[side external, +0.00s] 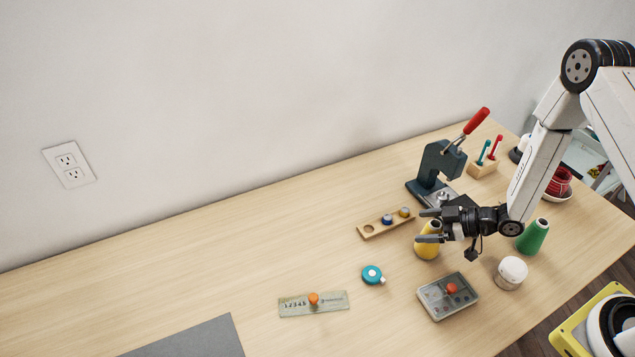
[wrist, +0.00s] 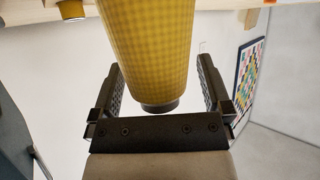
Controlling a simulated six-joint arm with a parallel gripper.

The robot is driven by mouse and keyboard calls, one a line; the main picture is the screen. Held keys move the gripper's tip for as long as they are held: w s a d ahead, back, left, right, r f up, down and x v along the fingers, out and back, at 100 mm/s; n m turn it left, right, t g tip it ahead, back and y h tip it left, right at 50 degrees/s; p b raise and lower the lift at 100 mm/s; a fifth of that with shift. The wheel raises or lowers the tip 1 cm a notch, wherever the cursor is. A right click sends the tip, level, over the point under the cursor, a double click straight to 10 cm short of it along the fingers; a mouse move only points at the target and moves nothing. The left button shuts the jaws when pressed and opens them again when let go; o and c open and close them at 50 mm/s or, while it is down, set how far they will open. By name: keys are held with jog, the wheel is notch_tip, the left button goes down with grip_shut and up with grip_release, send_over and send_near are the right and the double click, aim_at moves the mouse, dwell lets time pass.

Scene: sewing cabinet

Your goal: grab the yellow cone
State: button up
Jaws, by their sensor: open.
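The yellow cone (side external: 427,250) stands upright on the wooden table in the side view. My gripper (side external: 424,226) is open, held level, with its fingers at the height of the cone's upper part. In the wrist view the yellow cone (wrist: 148,45) appears upside down, its narrow dark tip toward the palm. There the open gripper (wrist: 160,66) has one finger on each side of the cone, with a visible gap on both sides. The cone's tip is partly hidden by the fingers in the side view.
A green cone (side external: 533,236) and a white jar (side external: 510,272) stand to the right. A grey tin (side external: 436,305) lies in front. A wooden strip (side external: 370,232) with small spools lies left, behind it a dark press (side external: 432,170). The table's left part is mostly clear.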

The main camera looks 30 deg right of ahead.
grip_shut()
jog(key=shift+r, duration=0.1)
dwell(0.3)
jog(key=shift+r, duration=4.9)
